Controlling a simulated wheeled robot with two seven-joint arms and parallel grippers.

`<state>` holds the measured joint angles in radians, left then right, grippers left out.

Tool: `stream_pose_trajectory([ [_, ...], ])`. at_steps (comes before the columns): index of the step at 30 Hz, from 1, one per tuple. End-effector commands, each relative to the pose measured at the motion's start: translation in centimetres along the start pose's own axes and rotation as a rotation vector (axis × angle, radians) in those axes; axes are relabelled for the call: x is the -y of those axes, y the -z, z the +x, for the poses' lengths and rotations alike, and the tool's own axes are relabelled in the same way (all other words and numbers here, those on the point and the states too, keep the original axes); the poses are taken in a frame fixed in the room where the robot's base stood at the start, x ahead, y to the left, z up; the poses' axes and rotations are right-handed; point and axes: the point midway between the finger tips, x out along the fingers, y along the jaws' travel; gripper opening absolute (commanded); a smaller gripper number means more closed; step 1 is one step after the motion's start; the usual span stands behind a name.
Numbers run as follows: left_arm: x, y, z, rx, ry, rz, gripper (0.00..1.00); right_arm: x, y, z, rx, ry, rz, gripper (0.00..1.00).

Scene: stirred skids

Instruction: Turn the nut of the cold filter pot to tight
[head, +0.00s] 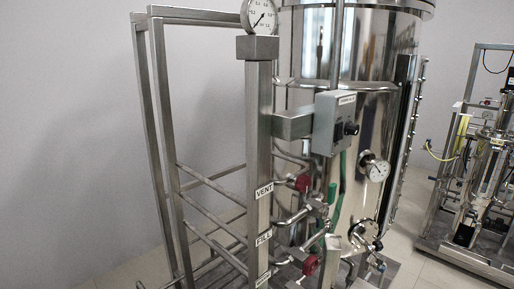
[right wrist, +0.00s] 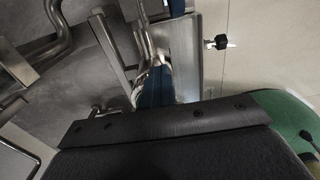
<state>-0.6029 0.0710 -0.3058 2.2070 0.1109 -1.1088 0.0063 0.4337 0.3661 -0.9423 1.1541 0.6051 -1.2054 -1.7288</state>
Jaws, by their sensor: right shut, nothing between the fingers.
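No pot in view carries a readable "cold filter" label, and I cannot make out its nut. In the head view a tall polished steel vessel (head: 345,60) stands in the middle. In the right wrist view my right gripper (right wrist: 155,85) appears at the centre bottom, beyond its dark body, shut and empty. Steel pipes and a steel frame lie beyond it, and a small black knob on a pale stem (right wrist: 220,42) is to its right, apart from it. My left gripper is not in view.
A steel post (head: 259,140) bears VENT and FILL labels beside red valve handles (head: 302,183). Another skid (head: 490,180) stands at the right. Pale floor (head: 415,265) lies between the skids.

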Motion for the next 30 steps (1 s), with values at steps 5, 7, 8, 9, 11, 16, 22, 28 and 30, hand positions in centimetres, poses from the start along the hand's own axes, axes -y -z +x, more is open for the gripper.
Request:
stream_pose_trajectory([
  [5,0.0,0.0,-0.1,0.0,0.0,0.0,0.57,0.2,-0.3,0.1,-0.002,0.0,-0.001,0.0],
  [7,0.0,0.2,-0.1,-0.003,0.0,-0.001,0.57,0.3,-0.5,0.0,-0.002,0.0,-0.001,0.0],
  [8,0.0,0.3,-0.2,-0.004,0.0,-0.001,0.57,0.3,-0.5,0.0,-0.001,0.0,-0.001,0.0],
  [9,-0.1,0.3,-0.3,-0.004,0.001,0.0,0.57,0.3,-0.5,-0.2,-0.001,0.0,-0.001,0.0],
  [11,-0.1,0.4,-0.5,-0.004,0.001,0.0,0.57,0.3,-0.6,-0.5,-0.001,0.0,-0.001,0.0],
  [16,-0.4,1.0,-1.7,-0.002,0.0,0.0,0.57,0.3,-0.6,-2.2,0.0,0.0,0.0,0.0],
  [22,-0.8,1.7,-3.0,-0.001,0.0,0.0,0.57,0.3,-0.7,-4.1,0.001,0.0,0.0,0.0],
  [28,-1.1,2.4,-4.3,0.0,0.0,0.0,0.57,0.3,-0.6,-5.9,0.001,-0.001,0.0,0.0],
  [30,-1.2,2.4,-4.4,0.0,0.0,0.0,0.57,0.3,-0.6,-6.1,0.0,0.0,0.0,0.0],
])
